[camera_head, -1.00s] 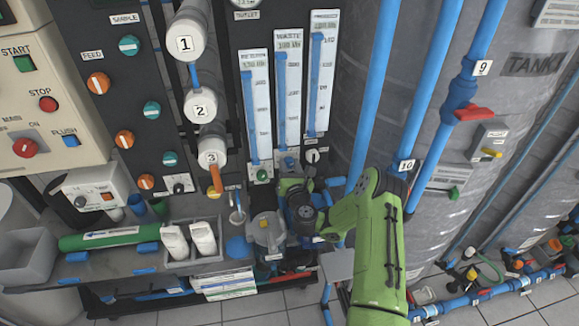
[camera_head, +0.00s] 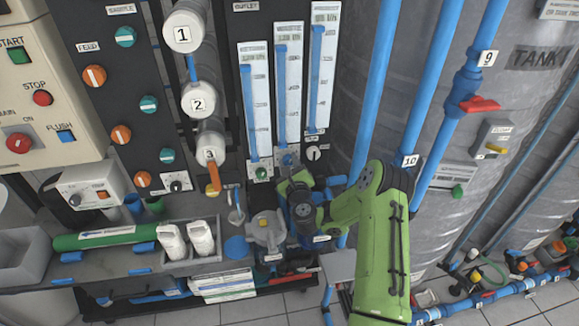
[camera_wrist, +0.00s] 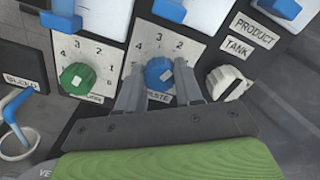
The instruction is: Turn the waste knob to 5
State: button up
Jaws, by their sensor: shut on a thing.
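The waste knob (camera_wrist: 159,76) is blue and sits on a white dial plate (camera_wrist: 150,40) in the wrist view. Numbers ring it, with 3 near the top, 2 to the right and 4 to the left. My gripper (camera_wrist: 158,84) has one grey finger on each side of the knob and is shut on it. The fingers and my gripper body cover the lower dial and part of the WASTE label. I cannot tell clearly which number the knob points to. In the head view the knob (camera_head: 287,160) shows small, just above my green wrist, below the middle flow tube.
A green knob (camera_wrist: 77,77) on a similar plate is close on the left. A white knob (camera_wrist: 228,82) by the PRODUCT and TANK labels is close on the right. Blue flow tubes (camera_head: 281,90) rise above. Blue pipes (camera_head: 378,90) stand beside my arm.

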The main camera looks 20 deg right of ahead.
jog(key=n+b, duration=0.1)
jog(key=n, duration=0.2)
jog(key=shift+n, duration=0.4)
jog(key=n+b, duration=0.1)
jog(key=n, duration=0.3)
jog(key=shift+a+f+n, duration=0.1)
jog(key=shift+n, duration=0.2)
jog(key=n, duration=0.3)
jog(key=shift+n+b, duration=0.3)
jog(key=shift+b, duration=0.05)
jog(key=n+b, duration=0.1)
jog(key=n, duration=0.3)
jog(key=shift+f+n, duration=0.1)
jog(key=shift+n, duration=0.2)
jog(key=n+b, duration=0.3)
jog(key=n, duration=0.2)
jog(key=shift+f, duration=0.15)
jog(key=shift+n+b, duration=2.9)
jog(key=shift+b, duration=0.25)
